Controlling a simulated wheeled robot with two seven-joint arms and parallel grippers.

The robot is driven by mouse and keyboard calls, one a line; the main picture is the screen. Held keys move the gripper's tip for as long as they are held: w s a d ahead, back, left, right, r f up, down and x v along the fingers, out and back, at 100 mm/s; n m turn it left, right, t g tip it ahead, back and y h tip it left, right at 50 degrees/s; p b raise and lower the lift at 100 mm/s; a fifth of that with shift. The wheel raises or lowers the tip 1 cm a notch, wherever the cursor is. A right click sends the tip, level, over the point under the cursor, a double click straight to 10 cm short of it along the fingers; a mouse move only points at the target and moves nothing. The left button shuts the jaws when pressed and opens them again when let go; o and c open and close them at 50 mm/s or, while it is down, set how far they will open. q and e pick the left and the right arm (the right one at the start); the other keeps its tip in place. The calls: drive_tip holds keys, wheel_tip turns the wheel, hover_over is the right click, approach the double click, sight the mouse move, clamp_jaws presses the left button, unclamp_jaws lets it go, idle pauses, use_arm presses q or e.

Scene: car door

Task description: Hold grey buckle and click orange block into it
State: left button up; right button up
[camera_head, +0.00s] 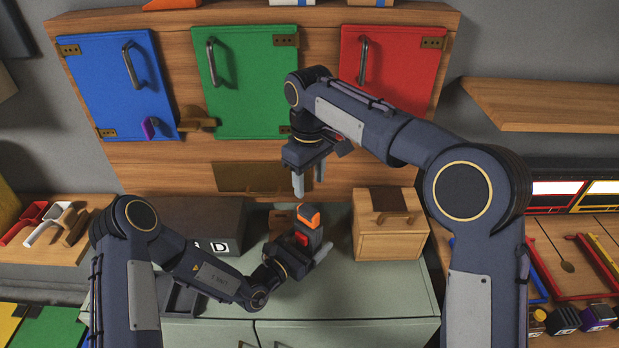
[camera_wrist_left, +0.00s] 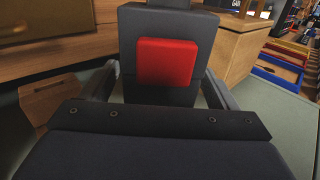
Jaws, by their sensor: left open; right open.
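The grey buckle (camera_head: 303,239), dark with a red button, stands above the grey-green counter between the fingers of my left gripper (camera_head: 305,256). In the left wrist view the buckle (camera_wrist_left: 129,48) fills the space between the two fingers, which stand at its sides; the gripper is open. The orange block (camera_head: 309,215) is at the buckle's upper end; I cannot tell how deep it sits. Its orange part is out of the left wrist view. My right gripper (camera_head: 309,180) is open and empty, fingers pointing down, a little above the orange block.
A wooden box (camera_head: 390,240) stands close right of the buckle, and a dark box (camera_head: 200,224) stands to the left. Behind is a wooden panel with blue (camera_head: 110,85), green (camera_head: 240,95) and red (camera_head: 400,70) doors. The counter's front right (camera_head: 385,285) is clear.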

use_arm(q)
drive_tip(key=shift+s+a, duration=0.1)
